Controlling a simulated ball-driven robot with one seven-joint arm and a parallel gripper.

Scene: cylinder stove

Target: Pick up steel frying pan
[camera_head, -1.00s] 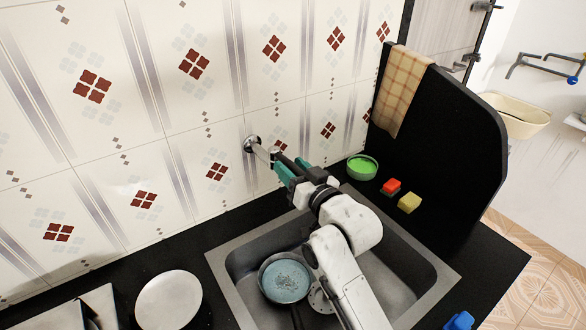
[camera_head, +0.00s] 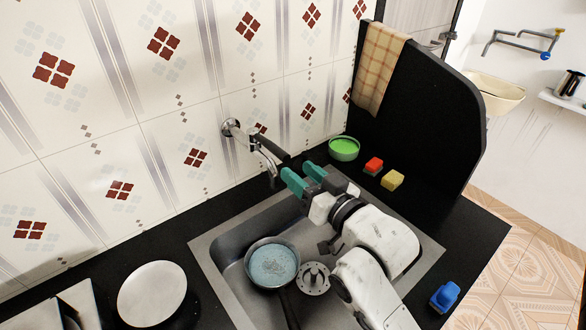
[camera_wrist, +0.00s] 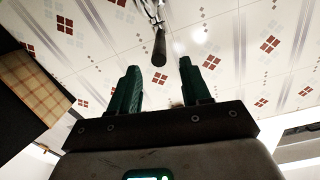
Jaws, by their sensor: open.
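The steel frying pan (camera_head: 272,264) sits in the sink at its left side, with a bluish speckled inside. Its dark handle (camera_head: 290,308) points toward the front edge of the picture. My gripper (camera_head: 300,176) is open and empty, with green fingers. It is above the back of the sink, up and to the right of the pan, near the faucet. In the wrist view my gripper (camera_wrist: 160,85) points at the tiled wall, its two fingers apart with nothing between them. The pan does not show in the wrist view.
The faucet (camera_head: 262,150) juts from the wall just left of my fingers. A green bowl (camera_head: 344,149), a red sponge (camera_head: 374,166) and a yellow sponge (camera_head: 392,180) are on the counter behind the sink. A plate (camera_head: 152,292) lies left; a blue object (camera_head: 445,296) lies right.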

